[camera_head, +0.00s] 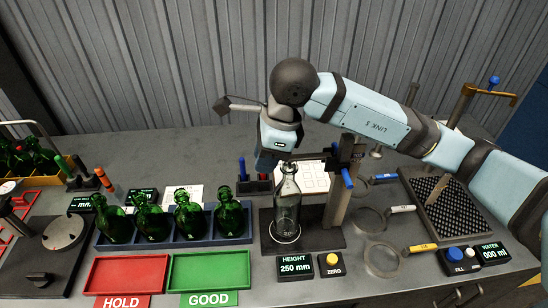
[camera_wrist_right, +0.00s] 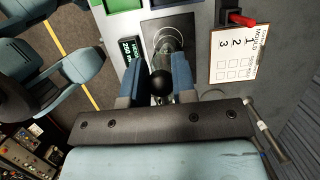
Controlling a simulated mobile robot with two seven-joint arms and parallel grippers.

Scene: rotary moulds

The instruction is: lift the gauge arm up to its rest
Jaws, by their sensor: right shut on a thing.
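The height gauge has an upright column (camera_head: 338,200) on a dark base plate, with a black gauge arm (camera_head: 318,158) reaching left over the clear glass bottle (camera_head: 286,212). The bottle stands upright on the plate, its mouth at about the arm's level. My right gripper (camera_head: 272,160) points down at the arm's left end, above and behind the bottle. In the right wrist view its two blue fingers (camera_wrist_right: 160,88) are shut on a round black knob (camera_wrist_right: 162,80). The knob's join to the arm is hidden. My left gripper is not in view.
The height display (camera_head: 295,266) reads 250 mm, beside the ZERO button (camera_head: 330,264). Several green bottles stand in a blue rack (camera_head: 172,240) to the left, behind a red tray (camera_head: 126,273) and a green tray (camera_head: 208,270). Ring gauges (camera_head: 382,260) lie right of the column.

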